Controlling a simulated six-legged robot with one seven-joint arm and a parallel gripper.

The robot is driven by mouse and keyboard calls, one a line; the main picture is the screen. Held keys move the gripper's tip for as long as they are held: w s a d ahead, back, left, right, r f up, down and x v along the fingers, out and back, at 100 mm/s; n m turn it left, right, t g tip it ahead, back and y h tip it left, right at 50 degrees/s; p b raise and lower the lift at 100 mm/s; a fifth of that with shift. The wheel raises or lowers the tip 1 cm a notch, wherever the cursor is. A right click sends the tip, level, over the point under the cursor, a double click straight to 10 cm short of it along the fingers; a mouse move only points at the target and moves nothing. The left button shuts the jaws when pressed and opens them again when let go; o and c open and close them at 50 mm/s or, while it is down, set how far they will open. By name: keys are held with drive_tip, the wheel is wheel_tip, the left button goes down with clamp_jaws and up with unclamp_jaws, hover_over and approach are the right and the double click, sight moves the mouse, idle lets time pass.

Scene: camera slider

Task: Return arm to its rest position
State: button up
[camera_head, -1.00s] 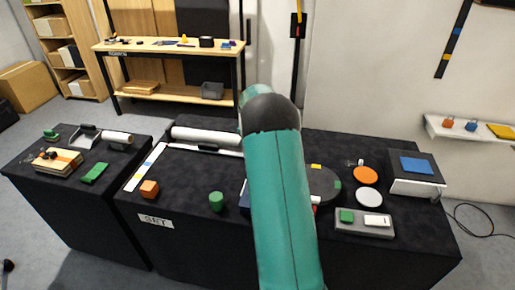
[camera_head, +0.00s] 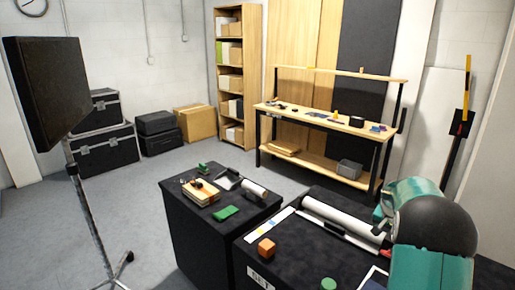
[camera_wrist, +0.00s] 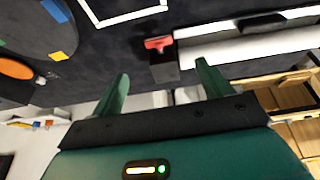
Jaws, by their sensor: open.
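My teal arm (camera_head: 430,262) with its dark rounded joint stands at the right edge of the head view, over the right black table. My gripper (camera_wrist: 162,88) shows in the wrist view with two green fingers spread apart and nothing between them. A dark block with a red top (camera_wrist: 158,43) lies beyond the fingertips, apart from them. In the head view the fingers are hidden behind the arm.
The right table holds an orange block (camera_head: 266,249), a green block (camera_head: 328,284) and a white roll (camera_head: 343,222). The left table (camera_head: 200,245) carries a book stack (camera_head: 201,193) and a green block (camera_head: 226,213). A black panel on a stand (camera_head: 48,90) stands at left. Grey floor (camera_head: 120,215) is open.

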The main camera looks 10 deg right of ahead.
drive_tip(key=s+a+r+n+t, duration=0.1)
drive_tip(key=s+a+r, duration=0.2)
drive_tip(key=a+r, duration=0.3)
drive_tip(key=s+a+r+n+y, duration=0.1)
drive_tip(key=s+a+r+n, duration=0.15)
drive_tip(key=a+r, duration=0.4)
drive_tip(key=s+a+r+n+t, duration=0.1)
drive_tip(key=s+a+r, duration=0.2)
drive_tip(key=a, duration=0.6)
drive_tip(key=s+a+n+y, duration=0.1)
drive_tip(key=s+a+n, duration=0.2)
drive_tip(key=s+a, duration=0.5)
drive_tip(key=s+a+r+n+t+y, duration=0.1)
drive_tip(key=s+a+n, duration=0.2)
drive_tip(key=s+a, duration=0.6)
drive_tip(key=s, duration=0.5)
drive_tip(key=shift+s+a+y, duration=0.2)
drive_tip(key=shift+s+y, duration=0.1)
drive_tip(key=shift+s, duration=0.05)
